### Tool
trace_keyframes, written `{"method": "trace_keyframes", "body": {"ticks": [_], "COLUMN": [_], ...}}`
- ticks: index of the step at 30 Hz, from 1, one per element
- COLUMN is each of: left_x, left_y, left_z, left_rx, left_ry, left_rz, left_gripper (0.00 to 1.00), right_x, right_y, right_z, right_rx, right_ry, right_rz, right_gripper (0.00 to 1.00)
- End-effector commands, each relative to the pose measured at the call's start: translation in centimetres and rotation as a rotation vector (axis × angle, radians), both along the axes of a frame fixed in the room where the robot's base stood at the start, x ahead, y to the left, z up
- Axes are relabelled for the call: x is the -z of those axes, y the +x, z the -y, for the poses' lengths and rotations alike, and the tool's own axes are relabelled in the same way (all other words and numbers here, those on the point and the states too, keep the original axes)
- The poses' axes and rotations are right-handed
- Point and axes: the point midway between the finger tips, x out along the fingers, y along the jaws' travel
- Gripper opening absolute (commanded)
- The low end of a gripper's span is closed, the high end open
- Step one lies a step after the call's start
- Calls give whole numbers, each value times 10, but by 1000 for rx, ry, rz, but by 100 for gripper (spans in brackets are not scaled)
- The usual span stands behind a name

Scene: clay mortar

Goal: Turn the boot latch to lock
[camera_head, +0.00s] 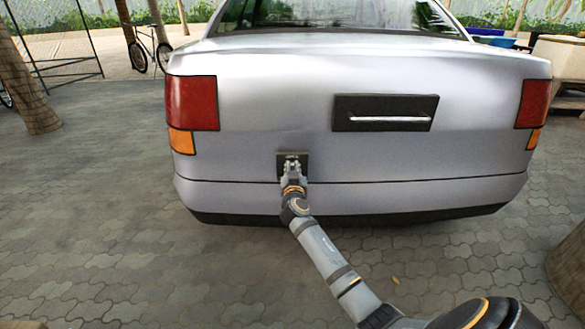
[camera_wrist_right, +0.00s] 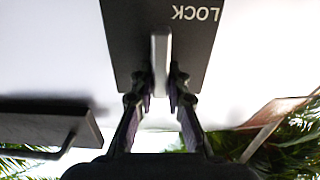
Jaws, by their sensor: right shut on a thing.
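The boot latch is a dark plate (camera_head: 281,161) on the lower rear of a silver car (camera_head: 250,100), left of centre. In the right wrist view the plate (camera_wrist_right: 130,30) shows the word LOCK upside down at its upper right. The latch's grey lever (camera_wrist_right: 160,55) stands upright in that picture, beside the word. My right gripper (camera_head: 292,168) is at the plate, and in the right wrist view its two fingers (camera_wrist_right: 160,85) are shut on the lever from both sides. My left gripper is not in view.
A black panel with a pale bar handle (camera_head: 385,118) sits on the boot up and right of the latch. Red and orange tail lights (camera_head: 192,103) flank the boot. Paved ground (camera_head: 90,200) is clear at left. A brown object (camera_head: 570,265) stands at lower right.

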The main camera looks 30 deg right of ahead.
Motion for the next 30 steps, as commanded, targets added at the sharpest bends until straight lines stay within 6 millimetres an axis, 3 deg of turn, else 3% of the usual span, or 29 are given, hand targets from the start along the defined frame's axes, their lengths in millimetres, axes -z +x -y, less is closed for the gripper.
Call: {"method": "trace_keyframes", "body": {"ticks": [14,30], "left_x": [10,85], "left_y": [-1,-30], "left_z": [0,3], "left_rx": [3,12], "left_ry": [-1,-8], "left_rz": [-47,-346], "left_gripper": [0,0], "right_x": [0,5], "right_y": [3,7], "right_z": [-4,-12], "right_rx": [0,0], "right_ry": [-210,-647], "right_rz": [-129,-399], "right_gripper": [0,0]}}
